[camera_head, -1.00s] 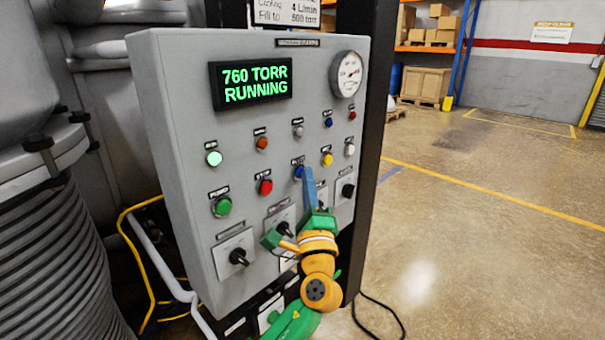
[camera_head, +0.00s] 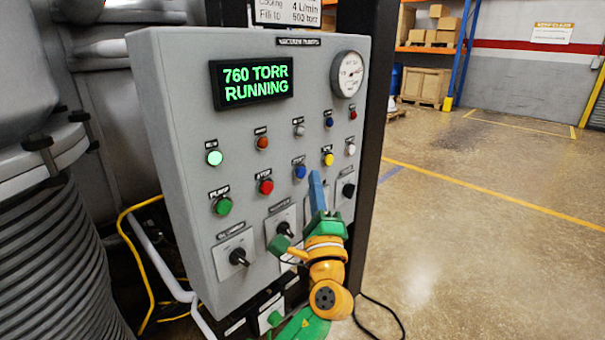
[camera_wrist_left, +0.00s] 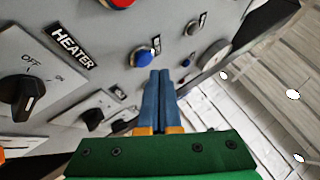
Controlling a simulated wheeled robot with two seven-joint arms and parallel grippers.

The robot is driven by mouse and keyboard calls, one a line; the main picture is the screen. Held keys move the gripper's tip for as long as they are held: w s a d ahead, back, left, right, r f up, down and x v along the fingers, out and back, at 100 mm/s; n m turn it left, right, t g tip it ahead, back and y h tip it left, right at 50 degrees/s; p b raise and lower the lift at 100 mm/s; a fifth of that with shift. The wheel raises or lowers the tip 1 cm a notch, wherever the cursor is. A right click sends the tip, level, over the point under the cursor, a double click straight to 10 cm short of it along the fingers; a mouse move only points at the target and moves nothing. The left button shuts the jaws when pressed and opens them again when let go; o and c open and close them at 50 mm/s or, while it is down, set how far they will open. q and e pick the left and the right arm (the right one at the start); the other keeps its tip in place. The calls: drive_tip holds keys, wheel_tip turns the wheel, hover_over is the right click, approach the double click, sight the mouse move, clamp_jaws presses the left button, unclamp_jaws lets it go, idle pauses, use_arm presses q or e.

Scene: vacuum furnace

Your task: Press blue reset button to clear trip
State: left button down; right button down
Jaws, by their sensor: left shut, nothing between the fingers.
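The blue button (camera_head: 300,172) sits in the lower button row of the grey control panel (camera_head: 175,130), right of the red stop button (camera_head: 266,187). It also shows in the left wrist view (camera_wrist_left: 143,58), where its label is too small to read. My left gripper (camera_head: 315,176) has its blue fingers shut and empty. In the head view the fingertips are just right of the blue button. In the left wrist view the fingertips (camera_wrist_left: 159,74) appear just below and right of it, apart from it. The display (camera_head: 253,82) reads "760 TORR RUNNING". My right gripper is out of view.
A smaller blue light or button (camera_head: 329,122) is in the upper row, and a yellow button (camera_head: 327,159) is close right of the fingers. Black rotary knobs (camera_head: 239,257) stick out below. Open floor (camera_head: 470,240) lies to the right.

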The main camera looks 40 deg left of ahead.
use_arm(q)
drive_tip(key=d, duration=0.4)
drive_tip(key=shift+s+d+b, duration=0.15)
drive_tip(key=shift+d+b, duration=0.15)
drive_tip(key=shift+d, duration=0.05)
idle(0.4)
